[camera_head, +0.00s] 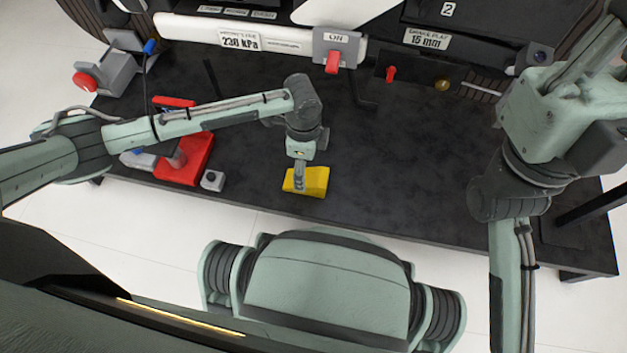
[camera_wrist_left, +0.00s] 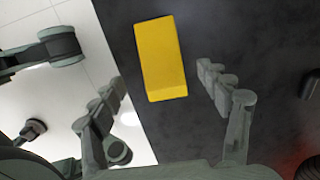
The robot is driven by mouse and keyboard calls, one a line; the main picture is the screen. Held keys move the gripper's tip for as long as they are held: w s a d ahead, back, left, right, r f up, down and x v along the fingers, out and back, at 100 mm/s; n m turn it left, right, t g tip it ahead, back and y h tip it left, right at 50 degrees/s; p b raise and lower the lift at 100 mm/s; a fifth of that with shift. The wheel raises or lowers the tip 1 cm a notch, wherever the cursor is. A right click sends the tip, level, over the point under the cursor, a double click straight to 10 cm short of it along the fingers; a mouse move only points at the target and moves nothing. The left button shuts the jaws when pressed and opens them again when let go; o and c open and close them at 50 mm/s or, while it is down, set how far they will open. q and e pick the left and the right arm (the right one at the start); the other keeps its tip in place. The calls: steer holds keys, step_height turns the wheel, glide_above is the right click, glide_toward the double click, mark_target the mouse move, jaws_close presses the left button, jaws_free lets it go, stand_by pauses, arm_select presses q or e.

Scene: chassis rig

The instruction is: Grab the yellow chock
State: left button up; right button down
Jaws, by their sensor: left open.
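The yellow chock (camera_head: 316,181) lies on the dark table near its front edge, in the middle of the head view. In the left wrist view the chock (camera_wrist_left: 160,58) shows as a long yellow block between and beyond the fingertips. My left gripper (camera_head: 299,178) points down right over the chock and hides part of it. In the left wrist view my left gripper (camera_wrist_left: 163,82) has its fingers spread, with one on each side of the chock and clear space between. My right arm stands at the right of the head view; its fingertips cannot be made out clearly.
A red tool or jack (camera_head: 190,160) and a small grey block (camera_head: 213,180) lie on the dark table (camera_head: 400,190) left of the chock. A panel with an ON switch (camera_head: 333,60) and labels runs along the back. The table right of the chock is clear.

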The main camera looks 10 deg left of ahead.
arm_select(q)
step_height(320, 180, down, 7)
steer(key=b, duration=0.3)
steer(key=shift+a, duration=0.15)
steer(key=shift+w, duration=0.1)
steer(key=shift+r, duration=0.1)
steer(key=c, duration=1.6)
